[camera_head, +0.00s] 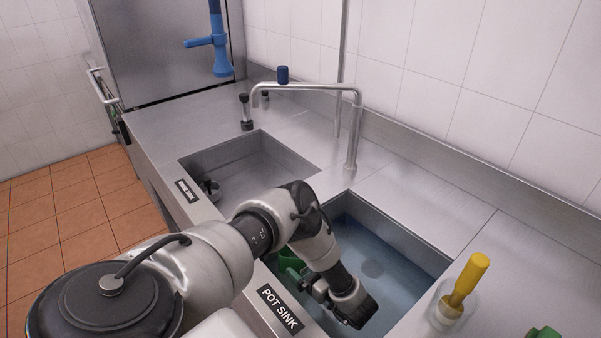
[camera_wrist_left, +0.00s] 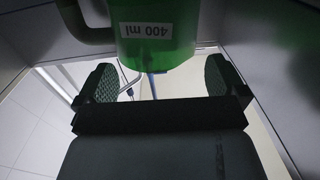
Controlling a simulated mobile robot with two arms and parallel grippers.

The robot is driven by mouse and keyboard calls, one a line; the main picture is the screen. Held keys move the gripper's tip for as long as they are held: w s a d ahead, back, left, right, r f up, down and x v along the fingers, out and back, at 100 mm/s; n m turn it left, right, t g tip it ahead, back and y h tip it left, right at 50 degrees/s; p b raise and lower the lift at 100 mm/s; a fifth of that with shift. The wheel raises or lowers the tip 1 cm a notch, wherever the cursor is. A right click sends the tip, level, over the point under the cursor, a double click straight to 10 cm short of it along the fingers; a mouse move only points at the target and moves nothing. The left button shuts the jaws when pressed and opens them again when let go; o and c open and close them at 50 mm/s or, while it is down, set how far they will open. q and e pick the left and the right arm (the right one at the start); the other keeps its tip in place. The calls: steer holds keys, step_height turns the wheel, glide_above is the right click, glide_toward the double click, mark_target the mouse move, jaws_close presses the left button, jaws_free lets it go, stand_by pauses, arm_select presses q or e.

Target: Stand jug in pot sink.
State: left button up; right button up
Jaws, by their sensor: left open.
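The green jug (camera_head: 290,262) is mostly hidden behind my left arm in the head view, inside the pot sink (camera_head: 412,240) near its front left side. The sink has a bluish floor and a "POT SINK" label. In the left wrist view, the jug (camera_wrist_left: 158,45) shows a white "400 ml" label, with its dark handle at the left. My left gripper (camera_head: 318,288) is low in the sink beside the jug. In the wrist view its open fingers (camera_wrist_left: 162,72) are spread, with the jug just beyond the gap. I cannot tell whether it touches the jug or whether the jug is upright.
A second sink (camera_head: 240,170) lies to the left, under a tall tap (camera_head: 310,85). A yellow-handled brush (camera_head: 468,280) stands in a clear holder on the right counter. A green object (camera_head: 545,332) shows at the lower right edge.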

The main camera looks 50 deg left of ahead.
arm_select(q)
steer(key=shift+d, duration=2)
